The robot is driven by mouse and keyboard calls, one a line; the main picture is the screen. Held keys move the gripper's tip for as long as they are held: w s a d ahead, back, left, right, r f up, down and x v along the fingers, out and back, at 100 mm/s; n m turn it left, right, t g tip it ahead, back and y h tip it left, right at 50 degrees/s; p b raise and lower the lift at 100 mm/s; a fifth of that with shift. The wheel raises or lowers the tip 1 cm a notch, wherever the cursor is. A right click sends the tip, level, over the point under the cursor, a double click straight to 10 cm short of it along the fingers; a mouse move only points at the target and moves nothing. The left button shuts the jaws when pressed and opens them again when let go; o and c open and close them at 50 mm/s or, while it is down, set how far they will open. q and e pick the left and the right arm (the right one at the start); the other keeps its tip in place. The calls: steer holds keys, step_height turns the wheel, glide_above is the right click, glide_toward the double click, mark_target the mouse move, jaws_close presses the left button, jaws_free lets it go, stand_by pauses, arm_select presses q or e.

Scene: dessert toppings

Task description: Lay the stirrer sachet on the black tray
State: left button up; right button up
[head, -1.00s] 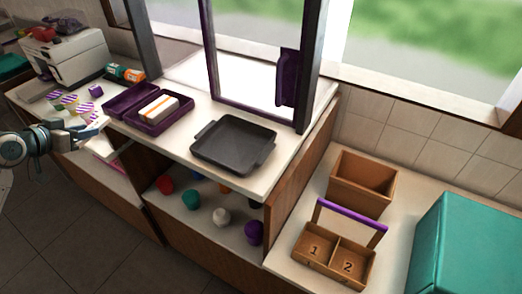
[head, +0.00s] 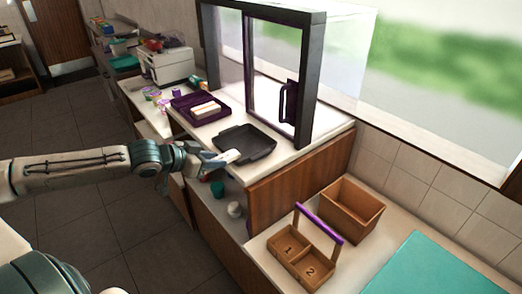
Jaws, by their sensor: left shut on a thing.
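The black tray (head: 262,151) lies on the white counter in front of the window frame. My left gripper (head: 208,160) reaches in from the left and is shut on the stirrer sachet (head: 225,157), a small pale strip. The sachet overlaps the near left edge of the tray in the picture. I cannot tell whether it touches the tray or is held above it. The gripper hides part of the sachet. My right gripper is not in view.
A purple open case (head: 183,103) holding a white box (head: 207,110) is left of the tray. A window frame (head: 246,75) stands behind. At lower right are a wooden bin (head: 345,218) and a numbered caddy (head: 290,247) with a purple handle. Several cups sit farther back.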

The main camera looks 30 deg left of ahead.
mark_target(218, 157)
arm_select(q)
steer(key=shift+w+d+f+b, duration=0.1)
steer(key=shift+w+f+b, duration=0.1)
steer(key=shift+b, duration=0.2)
steer(key=b, duration=0.1)
steer(key=w+b, duration=0.1)
steer(key=b, duration=0.1)
steer(key=w+f+b, duration=0.1)
steer(key=b, duration=0.1)
steer(key=shift+w+a, duration=0.15)
steer(key=shift+a, duration=0.2)
steer(key=shift+w+r, duration=0.25)
steer(key=shift+r, duration=0.3)
steer(key=w+p, duration=0.1)
steer(key=w, duration=0.3)
steer(key=w+p, duration=0.2)
steer(key=w, duration=0.2)
steer(key=w+f+p, duration=0.1)
steer(key=w+p, duration=0.1)
steer(key=w, duration=0.2)
steer(key=shift+w+a, duration=0.15)
steer(key=shift+a, duration=0.15)
steer(key=shift+w+f, duration=0.2)
steer(key=shift+w, duration=0.05)
step_height(218, 157, down, 3)
steer(key=p, duration=0.2)
steer(key=shift+p, duration=0.3)
steer(key=shift+f, duration=0.45)
steer(key=o, duration=0.9)
steer(key=shift+o, duration=0.2)
